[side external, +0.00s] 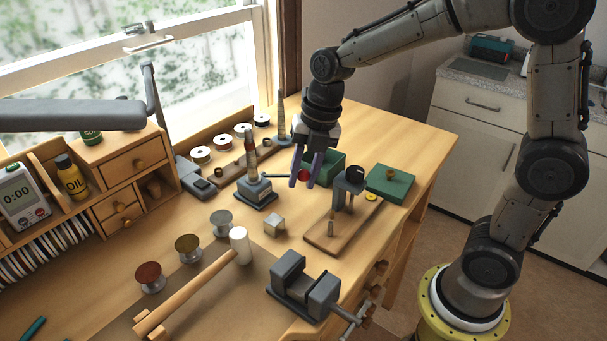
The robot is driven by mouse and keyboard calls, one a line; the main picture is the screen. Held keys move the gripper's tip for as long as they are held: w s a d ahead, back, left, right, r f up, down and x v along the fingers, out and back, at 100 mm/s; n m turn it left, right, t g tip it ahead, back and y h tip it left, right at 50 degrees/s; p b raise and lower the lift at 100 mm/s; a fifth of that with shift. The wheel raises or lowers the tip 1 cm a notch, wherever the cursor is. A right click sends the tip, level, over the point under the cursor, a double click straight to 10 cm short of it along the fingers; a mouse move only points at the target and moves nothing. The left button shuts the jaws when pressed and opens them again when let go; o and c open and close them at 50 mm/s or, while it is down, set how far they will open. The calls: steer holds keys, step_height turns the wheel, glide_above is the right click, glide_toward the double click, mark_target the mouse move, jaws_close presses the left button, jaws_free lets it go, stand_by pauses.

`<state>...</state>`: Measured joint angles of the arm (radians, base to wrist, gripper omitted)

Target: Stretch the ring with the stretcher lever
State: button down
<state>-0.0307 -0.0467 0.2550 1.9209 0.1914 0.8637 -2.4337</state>
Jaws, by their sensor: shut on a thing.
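The ring stretcher (256,192) is a grey block on a dark base near the middle of the bench, with a tapered, banded post (250,155) standing upright on it. The ring is too small to make out for certain; a reddish band shows on the post.
A green box (325,165) stands close behind my gripper, with a dark press on a wooden board (323,238) to the right. A tapered mandrel (280,120) stands behind. A small metal cube (274,224), a mallet (205,285) and a vise (303,287) lie in front.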

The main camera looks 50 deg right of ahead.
steer(key=shift+s+d+f, duration=0.1)
steer(key=shift+s+f, duration=0.15)
steer(key=shift+f, duration=0.5)
steer(key=shift+s+a+f, duration=0.1)
steer(key=shift+s+f, duration=0.1)
steer(key=shift+f, duration=0.5)
steer(key=shift+s+d+f, duration=0.1)
steer(key=shift+s+f, duration=0.15)
steer(key=shift+f, duration=0.5)
steer(key=c, duration=0.6)
jaws_free()
steer(key=shift+r, duration=0.1)
steer(key=shift+w, duration=0.1)
steer(key=shift+r, duration=0.1)
steer(key=shift+r, duration=0.35)
steer(key=r, duration=0.4)
steer(key=s+d+r, duration=0.1)
steer(key=r, duration=0.3)
steer(key=s+d+r, duration=0.1)
steer(key=r, duration=0.3)
steer(key=shift+r, duration=0.3)
